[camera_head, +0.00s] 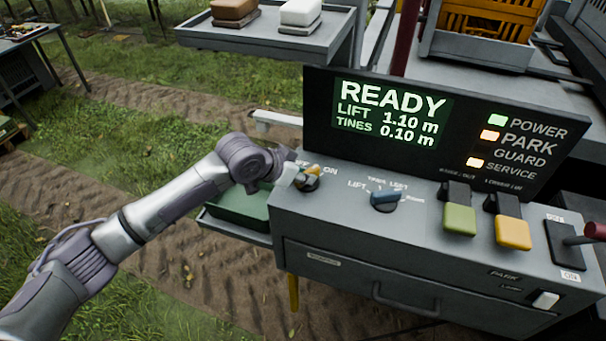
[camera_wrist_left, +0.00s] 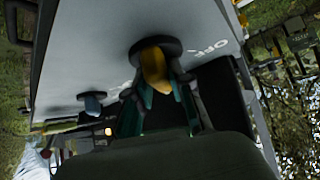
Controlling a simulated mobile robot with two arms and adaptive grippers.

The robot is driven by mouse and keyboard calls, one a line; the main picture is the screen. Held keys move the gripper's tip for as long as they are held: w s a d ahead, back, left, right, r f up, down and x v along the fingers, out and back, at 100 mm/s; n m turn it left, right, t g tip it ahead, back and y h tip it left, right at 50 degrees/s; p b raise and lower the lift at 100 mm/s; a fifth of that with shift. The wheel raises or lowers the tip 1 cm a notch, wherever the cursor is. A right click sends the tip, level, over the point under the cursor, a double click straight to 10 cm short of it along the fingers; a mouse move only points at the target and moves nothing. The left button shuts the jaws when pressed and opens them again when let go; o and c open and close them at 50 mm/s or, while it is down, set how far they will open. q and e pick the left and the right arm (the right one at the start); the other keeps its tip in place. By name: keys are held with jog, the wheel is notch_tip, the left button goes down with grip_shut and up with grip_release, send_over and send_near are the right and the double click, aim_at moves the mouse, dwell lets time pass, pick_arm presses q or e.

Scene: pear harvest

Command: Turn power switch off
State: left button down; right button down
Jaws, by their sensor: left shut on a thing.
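The power switch is a yellow knob (camera_head: 313,170) on a dark round base, at the left end of the grey console between the OFF and ON labels. The knob (camera_wrist_left: 154,68) also shows in the left wrist view, with the OFF label beside it. My left gripper (camera_head: 301,178) reaches in from the left and is shut on this knob; its fingers partly hide the knob and the OFF label. I cannot tell which position the knob points to. The display (camera_head: 391,115) reads READY, and the POWER lamp (camera_head: 497,120) is lit green. My right gripper is not in view.
Right of the power switch are a blue selector knob (camera_head: 385,200), a green button (camera_head: 459,219), a yellow button (camera_head: 513,232) and a red-handled lever (camera_head: 594,231). A grey tray (camera_head: 270,38) stands behind, and a green bin (camera_head: 240,210) sits at the console's left.

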pick_arm(q)
jog(key=shift+s+d+n+t+p, duration=0.1)
jog(key=shift+s+n+t+p, duration=0.15)
jog(key=shift+n+p, duration=0.5)
jog(key=n+y+p, duration=0.1)
jog(key=n+t+p, duration=0.1)
jog(key=p, duration=0.1)
jog(key=shift+s+d+r+y, duration=0.1)
jog(key=shift+d+y, duration=0.1)
jog(key=shift+y, duration=0.2)
jog(key=shift+d+n+t+y+p, duration=0.15)
jog(key=shift+n+t+y+p, duration=0.3)
jog(key=shift+n+y+p, duration=0.7)
jog(key=n+y, duration=0.1)
jog(key=n, duration=0.1)
jog(key=shift+d+f+n+y, duration=0.15)
jog(key=shift+f+n+y, duration=0.15)
jog(key=shift+n+y, duration=0.1)
jog(key=shift+d+f+n+y, duration=0.1)
jog(key=shift+n+y, duration=1.15)
jog(key=shift+n, duration=0.45)
